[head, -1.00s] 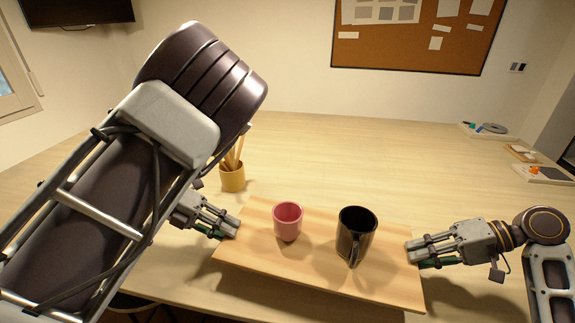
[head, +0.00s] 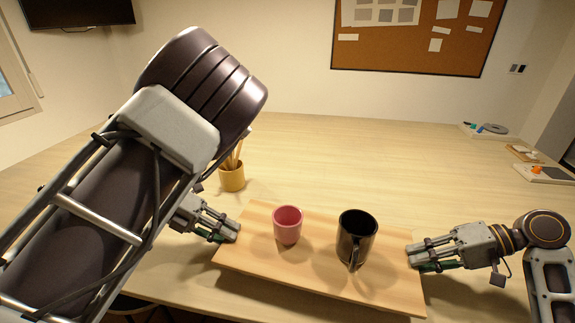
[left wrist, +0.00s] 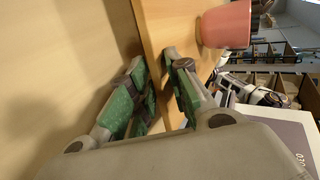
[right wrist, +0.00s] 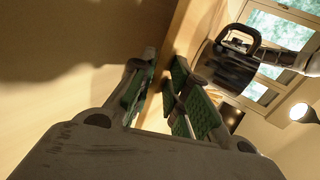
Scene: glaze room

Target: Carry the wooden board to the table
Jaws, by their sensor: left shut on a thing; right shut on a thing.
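The wooden board (head: 305,275) is held between my two grippers at the near side of the table (head: 370,150), and it looks roughly level. A pink cup (head: 288,226) and a black mug (head: 356,240) stand upright on it. My left gripper (head: 232,232) is shut on the board's left edge; the left wrist view shows its green-padded fingers (left wrist: 160,95) on either side of the board. My right gripper (head: 416,256) is shut on the right edge, which the right wrist view also shows (right wrist: 165,95). I cannot tell whether the board touches the table.
Small trays with items (head: 545,173) lie at the far right. The middle and back of the table are clear.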

